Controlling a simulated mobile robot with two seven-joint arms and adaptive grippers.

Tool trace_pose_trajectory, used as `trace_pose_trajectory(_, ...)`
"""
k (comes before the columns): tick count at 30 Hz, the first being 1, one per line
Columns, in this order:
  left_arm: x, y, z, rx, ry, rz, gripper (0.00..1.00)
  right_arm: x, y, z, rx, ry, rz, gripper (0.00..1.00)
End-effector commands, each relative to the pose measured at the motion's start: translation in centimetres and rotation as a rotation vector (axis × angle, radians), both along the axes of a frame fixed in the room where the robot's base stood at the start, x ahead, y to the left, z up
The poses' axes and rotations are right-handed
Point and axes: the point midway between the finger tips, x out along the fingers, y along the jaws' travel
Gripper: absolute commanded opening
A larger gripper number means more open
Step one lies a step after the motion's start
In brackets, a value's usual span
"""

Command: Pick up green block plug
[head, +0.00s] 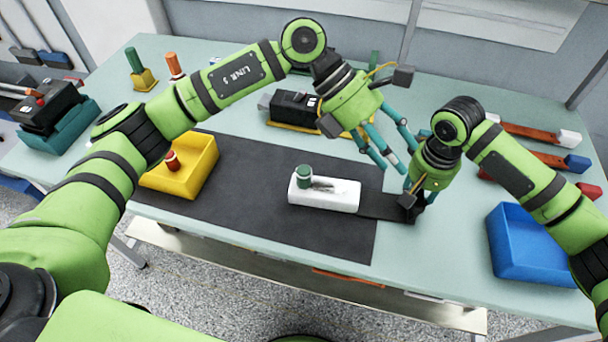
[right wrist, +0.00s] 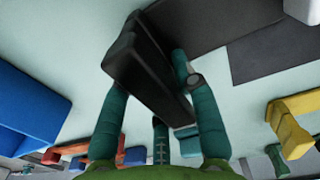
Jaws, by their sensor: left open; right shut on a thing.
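A green plug (head: 304,176) stands upright at the left end of a white block (head: 336,195) on the dark mat. My left gripper (head: 397,158) is open and empty, above and to the right of the white block, apart from the plug. My right gripper (head: 416,198) is shut on a black piece (head: 385,207) beside the white block's right end. The black piece fills the space between the fingers in the right wrist view (right wrist: 145,65). Whether it touches the white block cannot be told. Another green plug (head: 134,60) stands in a yellow holder at the back left.
A yellow bin (head: 196,177) with a red plug (head: 172,161) stands left. A blue bin (head: 530,250) is at right. A black device (head: 292,106) on a yellow base lies behind the mat (head: 260,200). The mat between yellow bin and white block is clear.

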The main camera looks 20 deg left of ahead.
Motion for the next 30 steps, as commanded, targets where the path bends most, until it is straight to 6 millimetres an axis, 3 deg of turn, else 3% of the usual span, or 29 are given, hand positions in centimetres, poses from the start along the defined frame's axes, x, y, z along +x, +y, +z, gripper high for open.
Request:
trace_pose_trajectory(3,-0.9,3.2,-2.5,0.326,-0.053,-0.099,0.56,0.0,-0.1,0.0,-0.002,-0.001,-0.001,0.0)
trace_pose_trajectory(5,-0.8,5.1,-3.1,0.481,-0.111,-0.144,0.56,0.0,-0.1,0.0,-0.002,-0.001,-0.001,0.0)
trace_pose_trajectory(9,0.2,9.3,-2.6,0.774,-0.241,-0.208,0.56,0.0,-0.1,0.0,-0.002,-0.001,-0.001,0.0)
trace_pose_trajectory(12,0.9,11.3,-1.8,0.905,-0.298,-0.225,0.56,0.0,-0.1,0.0,-0.002,0.0,-0.001,0.0)
trace_pose_trajectory(17,1.3,12.7,-2.2,0.987,-0.328,-0.232,0.56,0.0,-0.1,0.0,-0.002,0.0,0.0,0.0)
trace_pose_trajectory(24,1.2,13.4,-6.3,0.987,-0.327,-0.234,0.56,0.0,-0.1,0.0,-0.002,0.0,0.0,0.0)
trace_pose_trajectory(30,1.2,13.6,-8.0,0.985,-0.33,-0.232,0.56,0.0,0.0,0.0,-0.002,0.0,-0.001,0.0)
